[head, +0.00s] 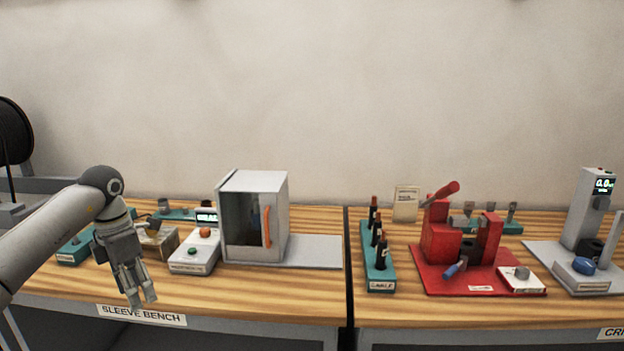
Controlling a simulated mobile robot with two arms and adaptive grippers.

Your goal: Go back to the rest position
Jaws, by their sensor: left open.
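My left gripper (142,296) comes in from the left and points down at the front edge of the sleeve bench (300,307), just above the bench label. Its fingers are apart and nothing is between them. The left arm hides part of the bench's left end. My right gripper is not in view.
Behind my gripper stand a tan block (160,240), a white device with a display (197,252) and a grey cabinet with an orange handle (255,215). The right bench holds a teal rack (378,262), a red press (440,240) and a grey gauge stand (583,215).

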